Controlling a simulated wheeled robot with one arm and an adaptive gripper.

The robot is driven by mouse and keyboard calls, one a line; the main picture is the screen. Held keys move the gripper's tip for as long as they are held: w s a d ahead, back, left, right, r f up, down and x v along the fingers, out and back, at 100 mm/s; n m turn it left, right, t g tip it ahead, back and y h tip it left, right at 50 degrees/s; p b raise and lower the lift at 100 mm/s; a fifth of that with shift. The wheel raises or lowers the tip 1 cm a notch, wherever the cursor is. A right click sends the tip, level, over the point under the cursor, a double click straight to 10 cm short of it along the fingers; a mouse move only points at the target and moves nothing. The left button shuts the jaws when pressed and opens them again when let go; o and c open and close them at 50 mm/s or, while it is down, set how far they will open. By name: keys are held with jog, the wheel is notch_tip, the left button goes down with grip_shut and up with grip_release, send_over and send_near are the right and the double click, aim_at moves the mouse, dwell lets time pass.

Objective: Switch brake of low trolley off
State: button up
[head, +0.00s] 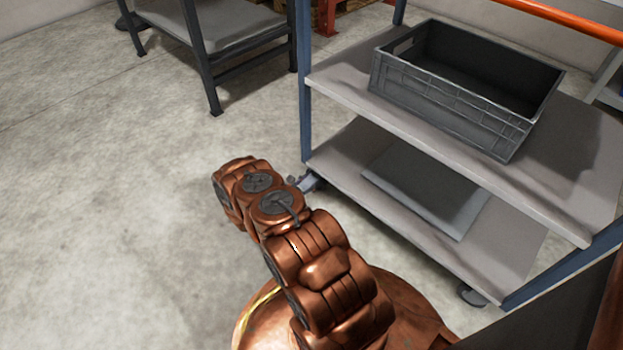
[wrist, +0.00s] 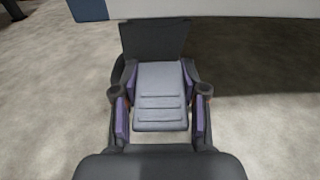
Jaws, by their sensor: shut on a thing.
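The low trolley (head: 340,97) stands at the right in the head view, with two grey shelves and blue posts. My arm reaches down to its near left corner, where a caster sits under the lower shelf. In the wrist view the brake pedal (wrist: 161,95) is a grey ridged plate on the dark caster (wrist: 152,38). My gripper (wrist: 160,108) has one finger on each side of the pedal and is shut on it. In the head view my gripper (head: 303,184) is small and partly hidden by my arm.
A grey crate (head: 440,98) stands on the trolley's upper shelf and a flat grey panel (head: 425,190) lies on the lower one. A dark-framed table (head: 215,40) stands at the back left. The floor to the left is clear.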

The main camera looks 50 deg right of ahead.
jog(key=y+p, duration=0.2)
jog(key=r+y+p, duration=0.1)
jog(key=p, duration=0.2)
jog(key=shift+a+r+y, duration=0.1)
jog(key=shift+y, duration=0.3)
jog(key=shift+a+y+p, duration=0.1)
jog(key=shift+y+p, duration=0.5)
jog(key=shift+p, duration=0.2)
jog(key=shift+f, duration=0.2)
jog(key=o, duration=1.2)
jog(key=shift+c, duration=0.2)
jog(key=v, duration=1.2)
jog(key=shift+r, duration=0.15)
